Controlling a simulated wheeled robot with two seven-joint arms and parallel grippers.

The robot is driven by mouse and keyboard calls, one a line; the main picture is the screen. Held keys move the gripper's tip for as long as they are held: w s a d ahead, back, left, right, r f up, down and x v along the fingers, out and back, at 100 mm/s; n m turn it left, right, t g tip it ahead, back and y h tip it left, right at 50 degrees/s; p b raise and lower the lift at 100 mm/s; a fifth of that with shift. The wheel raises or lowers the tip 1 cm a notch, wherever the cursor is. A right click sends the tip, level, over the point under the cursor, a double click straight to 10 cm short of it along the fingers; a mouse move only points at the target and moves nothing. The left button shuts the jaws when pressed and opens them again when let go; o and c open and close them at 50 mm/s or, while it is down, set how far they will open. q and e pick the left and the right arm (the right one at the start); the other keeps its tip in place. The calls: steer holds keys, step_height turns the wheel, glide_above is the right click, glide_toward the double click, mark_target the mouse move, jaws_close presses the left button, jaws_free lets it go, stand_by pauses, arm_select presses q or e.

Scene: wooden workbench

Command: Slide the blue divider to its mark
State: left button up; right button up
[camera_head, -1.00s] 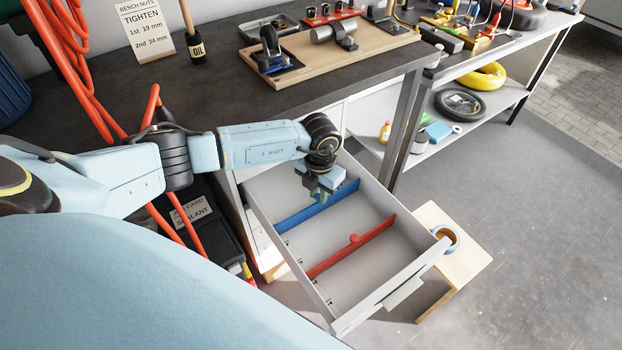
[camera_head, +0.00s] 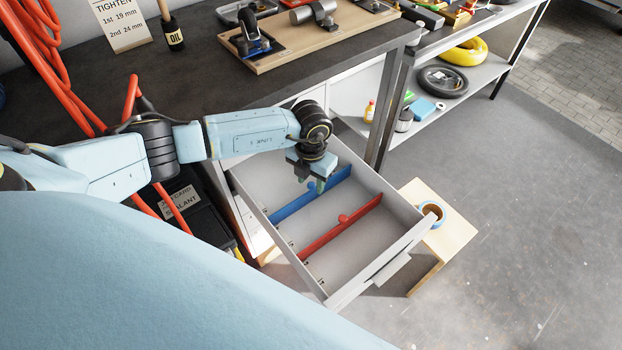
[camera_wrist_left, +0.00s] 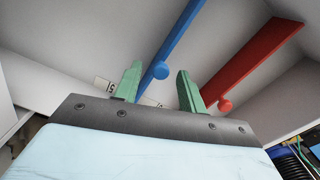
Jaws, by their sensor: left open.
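The blue divider (camera_head: 290,207) stands across the open grey drawer (camera_head: 345,285), behind the red divider (camera_head: 335,230). My left gripper (camera_head: 316,186) is over the drawer at the blue divider, with green fingers pointing down. Small white tags with dark letters (camera_wrist_left: 104,85) lie near the fingers. I cannot tell which spot is the divider's mark. My right gripper is not in view.
The dark workbench top (camera_head: 190,90) lies behind the drawer and holds a wooden tool board (camera_head: 290,52). A wooden stool (camera_head: 450,235) with a roll of blue tape (camera_head: 432,212) stands right of the drawer. Red hoses (camera_head: 50,60) hang at left. The floor at right is clear.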

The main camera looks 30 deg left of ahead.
mark_target(311, 184)
arm_select(q)
step_height(311, 184, up, 13)
steer(key=p, duration=0.1)
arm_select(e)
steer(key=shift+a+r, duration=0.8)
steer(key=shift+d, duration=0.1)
